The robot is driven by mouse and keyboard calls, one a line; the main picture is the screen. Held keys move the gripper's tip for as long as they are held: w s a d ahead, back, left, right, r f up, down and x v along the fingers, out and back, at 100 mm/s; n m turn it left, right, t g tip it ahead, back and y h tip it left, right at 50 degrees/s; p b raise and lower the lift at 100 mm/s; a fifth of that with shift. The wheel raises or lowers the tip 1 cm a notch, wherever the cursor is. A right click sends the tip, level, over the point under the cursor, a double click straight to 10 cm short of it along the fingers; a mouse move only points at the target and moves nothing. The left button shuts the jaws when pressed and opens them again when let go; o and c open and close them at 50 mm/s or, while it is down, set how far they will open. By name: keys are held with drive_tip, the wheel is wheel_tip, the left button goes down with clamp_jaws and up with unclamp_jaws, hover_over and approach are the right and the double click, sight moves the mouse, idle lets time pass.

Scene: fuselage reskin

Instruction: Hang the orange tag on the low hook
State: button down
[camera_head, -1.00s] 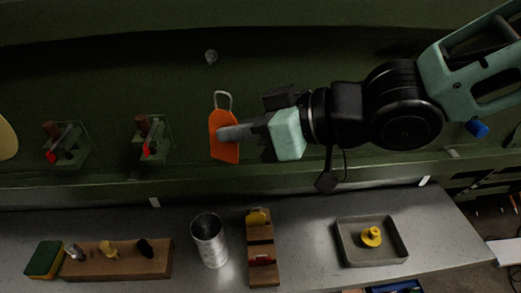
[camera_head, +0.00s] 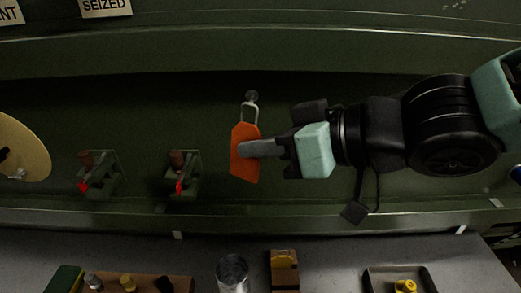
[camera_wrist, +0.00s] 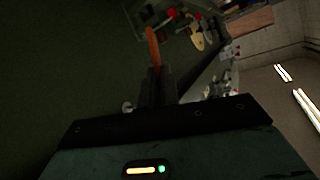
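The orange tag (camera_head: 244,165) is upright in front of the green wall panel, with a pale wire loop (camera_head: 250,112) at its top. My gripper (camera_head: 252,149) comes from the right and is shut on the tag's body. The low hook, a small grey round-headed peg (camera_head: 252,96), sticks out of the wall at the top of the loop. The loop overlaps the hook in the head view; whether it is around it or only in front of it I cannot tell. In the wrist view the tag (camera_wrist: 153,48) shows edge-on beyond the fingers, and the hook (camera_wrist: 127,107) appears left of them.
Two green brackets with red-tipped parts (camera_head: 183,176) (camera_head: 98,174) stand on the wall to the left. Below is a grey bench (camera_head: 330,255) with a metal can (camera_head: 232,270), a wooden block (camera_head: 284,270) and a grey tray (camera_head: 375,272). The wall around the hook is clear.

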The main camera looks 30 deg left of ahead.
drive_tip(key=w+a+f+p, duration=0.1)
drive_tip(key=w+a, duration=0.2)
drive_tip(key=w, duration=0.2)
drive_tip(key=shift+w+f, duration=0.15)
drive_tip(key=shift+f, duration=0.05)
idle(0.5)
drive_tip(key=shift+f, duration=0.1)
idle(0.6)
drive_tip(key=c, duration=1.6)
unclamp_jaws()
drive_tip(key=shift+o, duration=0.2)
drive_tip(key=shift+d, duration=0.1)
